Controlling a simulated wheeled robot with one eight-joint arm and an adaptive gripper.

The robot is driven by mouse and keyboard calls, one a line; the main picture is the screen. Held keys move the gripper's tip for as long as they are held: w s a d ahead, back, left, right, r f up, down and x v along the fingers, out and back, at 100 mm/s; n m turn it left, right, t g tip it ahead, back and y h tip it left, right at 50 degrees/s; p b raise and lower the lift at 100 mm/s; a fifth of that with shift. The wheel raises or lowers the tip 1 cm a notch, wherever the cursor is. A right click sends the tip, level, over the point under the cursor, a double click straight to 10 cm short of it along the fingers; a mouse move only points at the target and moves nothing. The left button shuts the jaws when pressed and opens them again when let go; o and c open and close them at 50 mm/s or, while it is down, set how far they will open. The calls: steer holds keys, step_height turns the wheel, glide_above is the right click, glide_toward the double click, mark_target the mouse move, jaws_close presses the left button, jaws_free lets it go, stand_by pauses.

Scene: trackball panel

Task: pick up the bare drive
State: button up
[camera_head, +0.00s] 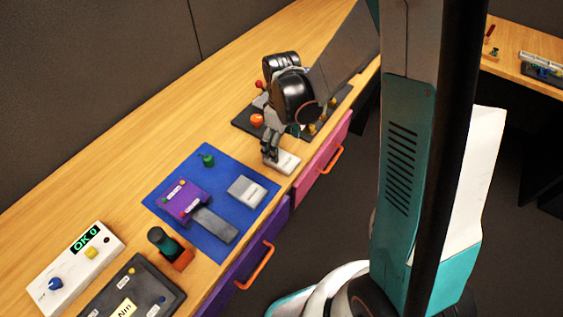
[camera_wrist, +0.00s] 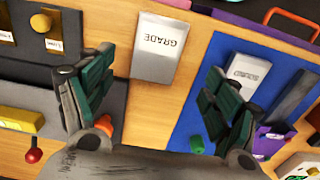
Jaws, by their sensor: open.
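My gripper (camera_head: 270,157) is open and points down over the wooden bench; in the wrist view its two dark green fingers (camera_wrist: 158,80) stand wide apart with nothing between the pads. A pale block labelled GRADE (camera_wrist: 160,48) lies on the wood near the front edge, just beyond the fingers; in the head view this block (camera_head: 284,163) is beside the fingertips, partly hidden. Another pale labelled block (camera_head: 246,191) lies on the blue mat (camera_head: 226,170); it also shows in the wrist view (camera_wrist: 247,72). I cannot read which block is the bare drive.
The mat also carries a purple unit (camera_head: 183,200), a dark grey bar (camera_head: 214,224) and a green knob (camera_head: 207,160). A dark panel with an orange ball (camera_head: 257,120) lies behind my gripper. Drawers with orange handles (camera_head: 255,266) line the front.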

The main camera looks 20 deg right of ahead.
mark_target(282, 159)
steer(key=f+b, duration=0.1)
steer(key=f, duration=0.2)
steer(key=f+b, duration=0.2)
steer(key=f, duration=0.2)
steer(key=shift+w+d+f, duration=0.1)
steer(key=shift+w, duration=0.1)
steer(key=c, duration=1)
